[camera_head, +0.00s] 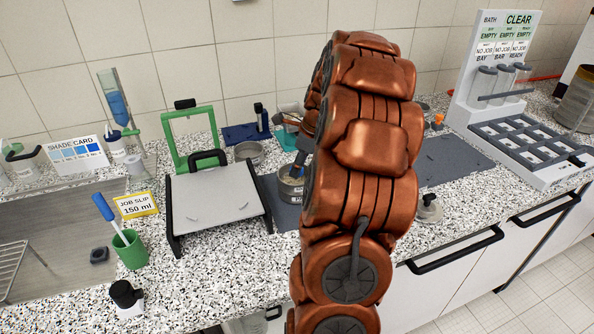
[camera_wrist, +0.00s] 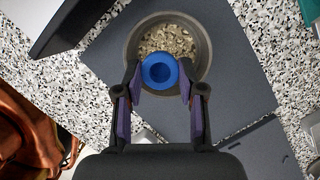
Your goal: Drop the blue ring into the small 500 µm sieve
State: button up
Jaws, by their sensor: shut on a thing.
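The blue ring (camera_wrist: 160,71) is a small round blue piece with a darker centre. My gripper (camera_wrist: 160,82) is shut on it, with one fingertip on either side. In the wrist view the ring overlaps the near part of a round grey sieve (camera_wrist: 203,52), whose inside looks speckled, like grains. The ring's height above the sieve is hard to tell. In the head view a small round metal sieve (camera_head: 291,192) stands on a dark mat, just left of my arm. No 500 µm marking is readable.
A white board in a dark frame (camera_head: 216,205) stands left of the sieve. Another round metal dish (camera_head: 249,152) is behind it. A rack (camera_head: 525,140) stands at the right.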

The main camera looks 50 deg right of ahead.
jog(key=shift+w+d, duration=0.2)
jog(key=shift+w, duration=0.1)
jog(key=shift+w+d, duration=0.1)
jog(key=shift+w, duration=0.05)
jog(key=shift+f+p, duration=0.9)
jog(key=shift+f, duration=0.95)
jog(key=shift+f, duration=0.15)
jog(key=o, duration=0.9)
jog(key=shift+d+r, duration=0.15)
jog(key=shift+r, duration=0.45)
jog(key=b+v, duration=0.3)
jog(key=v, duration=0.8)
